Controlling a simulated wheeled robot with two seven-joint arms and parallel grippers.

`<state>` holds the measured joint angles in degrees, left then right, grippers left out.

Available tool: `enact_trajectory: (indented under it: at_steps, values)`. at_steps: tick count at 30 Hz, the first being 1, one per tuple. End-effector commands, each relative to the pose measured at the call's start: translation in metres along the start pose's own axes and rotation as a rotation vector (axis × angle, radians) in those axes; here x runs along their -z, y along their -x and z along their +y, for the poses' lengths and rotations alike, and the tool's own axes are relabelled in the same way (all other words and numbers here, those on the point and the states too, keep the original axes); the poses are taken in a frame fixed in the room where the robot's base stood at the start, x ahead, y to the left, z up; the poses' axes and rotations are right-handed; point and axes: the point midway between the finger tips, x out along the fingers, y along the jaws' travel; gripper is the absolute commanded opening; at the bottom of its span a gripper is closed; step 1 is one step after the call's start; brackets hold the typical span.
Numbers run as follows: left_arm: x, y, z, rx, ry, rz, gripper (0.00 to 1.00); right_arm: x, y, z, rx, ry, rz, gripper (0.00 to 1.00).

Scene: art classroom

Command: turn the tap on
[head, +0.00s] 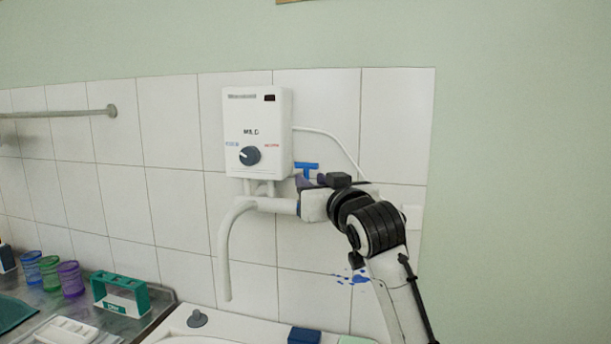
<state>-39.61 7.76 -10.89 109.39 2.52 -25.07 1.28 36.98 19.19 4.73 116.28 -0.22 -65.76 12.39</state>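The tap is a white pipe with a curved spout (224,250) under a white wall-mounted water heater (258,118). Its blue T-shaped handle (307,166) stands up at the right end of the pipe, just below the heater's lower right side. My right gripper (303,186) is at the handle, its dark fingertips just below the blue bar. The arm hides the handle's base, and I cannot tell whether the fingers touch it or are shut. No water shows at the spout's mouth. My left gripper is not in view.
A white basin (262,328) lies below, with a grey plug-like knob (197,318) and a dark blue block (303,335) on its rim. Coloured cups (70,279) and a green-and-white holder (121,294) stand on the left counter. A rail (60,114) runs along the left wall.

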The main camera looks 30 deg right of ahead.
Motion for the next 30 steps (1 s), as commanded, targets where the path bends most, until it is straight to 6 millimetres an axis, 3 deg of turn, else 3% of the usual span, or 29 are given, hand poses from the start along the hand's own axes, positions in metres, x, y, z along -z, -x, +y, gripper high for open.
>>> enact_trajectory:
  at_steps: [7,19,24,30]
  values:
    - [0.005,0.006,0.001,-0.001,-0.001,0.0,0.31,0.001,-0.035,0.0,0.0,0.0,-0.001,0.28]
    - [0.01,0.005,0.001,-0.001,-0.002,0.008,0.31,0.0,-0.043,0.0,0.001,0.001,0.0,0.28]
    - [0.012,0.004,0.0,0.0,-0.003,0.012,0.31,0.0,-0.043,0.0,0.001,0.001,0.0,0.01]
    - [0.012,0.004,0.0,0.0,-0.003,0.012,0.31,-0.001,-0.043,0.0,0.0,0.001,-0.001,0.0]
